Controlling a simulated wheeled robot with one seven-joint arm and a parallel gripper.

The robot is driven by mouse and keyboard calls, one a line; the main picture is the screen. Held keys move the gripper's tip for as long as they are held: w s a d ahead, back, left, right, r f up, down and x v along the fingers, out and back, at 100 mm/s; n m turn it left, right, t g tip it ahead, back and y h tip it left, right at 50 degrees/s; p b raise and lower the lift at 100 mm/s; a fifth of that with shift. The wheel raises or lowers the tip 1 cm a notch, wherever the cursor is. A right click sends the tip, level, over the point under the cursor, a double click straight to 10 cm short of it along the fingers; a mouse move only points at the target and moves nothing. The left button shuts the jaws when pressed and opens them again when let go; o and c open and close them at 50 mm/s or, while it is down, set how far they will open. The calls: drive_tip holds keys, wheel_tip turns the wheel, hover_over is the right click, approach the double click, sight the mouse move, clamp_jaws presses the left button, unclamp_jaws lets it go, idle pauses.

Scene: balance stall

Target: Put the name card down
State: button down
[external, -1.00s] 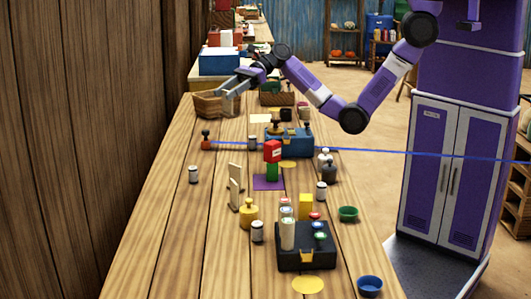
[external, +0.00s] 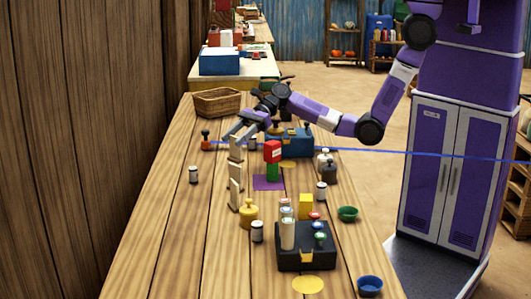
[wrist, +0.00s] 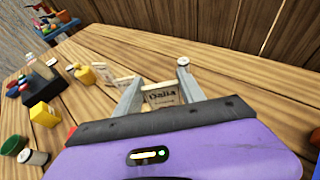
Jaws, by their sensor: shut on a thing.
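The name card (wrist: 161,96), a small pale wooden plate reading "Dalia", is between the fingers of my gripper (wrist: 158,100) in the wrist view. In the external view my gripper (external: 238,136) is low over the left part of the wooden table, shut on the card (external: 236,150). I cannot tell whether its lower edge touches the table. Two similar pale cards, one (external: 235,171) and another (external: 234,195), stand in a row nearer the camera.
A blue box (external: 296,145) and a red-and-green stack on a purple mat (external: 267,183) are to the right. A white jar (external: 193,174) stands to the left. A blue line (external: 400,154) crosses the scene. A wooden basket (external: 217,101) sits behind.

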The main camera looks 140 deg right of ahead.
sight(236, 149)
drive_tip(key=shift+f, duration=2.35)
drive_tip(key=shift+f, duration=0.15)
drive_tip(key=c, duration=0.7)
unclamp_jaws()
drive_tip(key=shift+r, duration=0.2)
drive_tip(key=v, duration=1.2)
